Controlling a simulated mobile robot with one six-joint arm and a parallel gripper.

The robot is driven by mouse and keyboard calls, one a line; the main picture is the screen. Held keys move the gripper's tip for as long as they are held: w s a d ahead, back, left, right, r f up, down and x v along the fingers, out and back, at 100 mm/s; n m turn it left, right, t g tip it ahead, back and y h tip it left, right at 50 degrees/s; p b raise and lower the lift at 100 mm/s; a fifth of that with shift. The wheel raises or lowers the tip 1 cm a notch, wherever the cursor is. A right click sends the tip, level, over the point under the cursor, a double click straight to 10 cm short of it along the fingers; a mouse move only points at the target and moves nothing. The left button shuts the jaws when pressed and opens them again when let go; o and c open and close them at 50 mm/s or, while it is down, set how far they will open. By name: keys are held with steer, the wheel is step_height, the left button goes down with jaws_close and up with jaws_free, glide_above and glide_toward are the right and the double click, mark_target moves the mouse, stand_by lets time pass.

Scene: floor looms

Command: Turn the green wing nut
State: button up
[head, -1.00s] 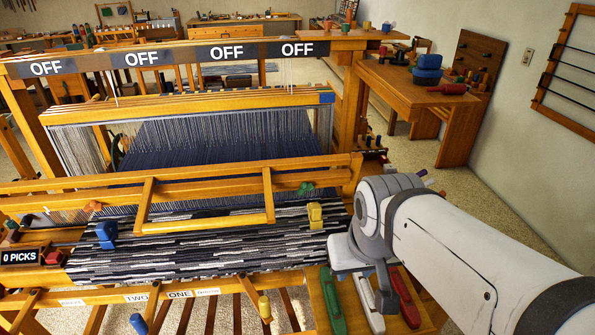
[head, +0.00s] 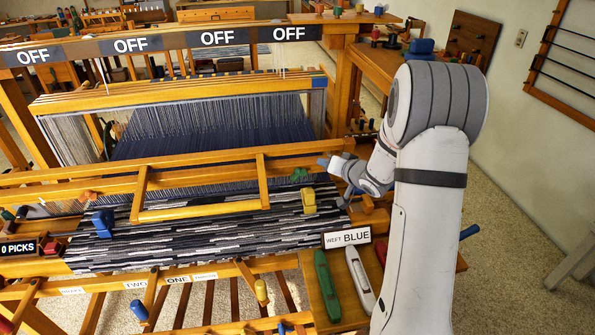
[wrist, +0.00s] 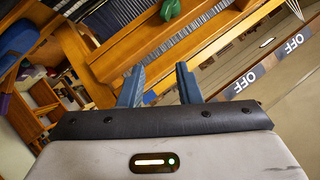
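The green wing nut (head: 299,175) sits at the right part of the loom's front wooden beam, near the beater frame. In the wrist view the green wing nut (wrist: 170,9) shows at the top edge, partly cut off, beyond the fingertips. My gripper (head: 323,162) is just right of the nut in the head view, its blue fingers pointing left. In the wrist view my gripper (wrist: 159,82) has its two fingers spread apart, with nothing between them. The nut is apart from the fingers there.
An orange wing nut (head: 90,196) is on the left of the loom. A blue clamp (head: 103,222) and a yellow clamp (head: 309,200) sit on the striped cloth (head: 205,230). Green (head: 326,284) and white (head: 359,279) shuttles lie front right, beside a "WEFT BLUE" sign (head: 347,238).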

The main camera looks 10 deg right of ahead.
mark_target(303, 174)
steer(key=w+a+f+y, duration=0.1)
steer(key=a+f, duration=0.1)
steer(key=w+a+f+y+p, duration=0.1)
steer(key=w+a+f+y, duration=0.1)
steer(key=f, duration=0.1)
steer(key=w+a+f+y+p, duration=0.1)
steer(key=w+a+f+y, duration=0.1)
steer(key=a, duration=0.1)
steer(key=shift+w+f+m, duration=0.25)
steer(key=shift+f+m, duration=0.05)
steer(key=shift+c, duration=0.3)
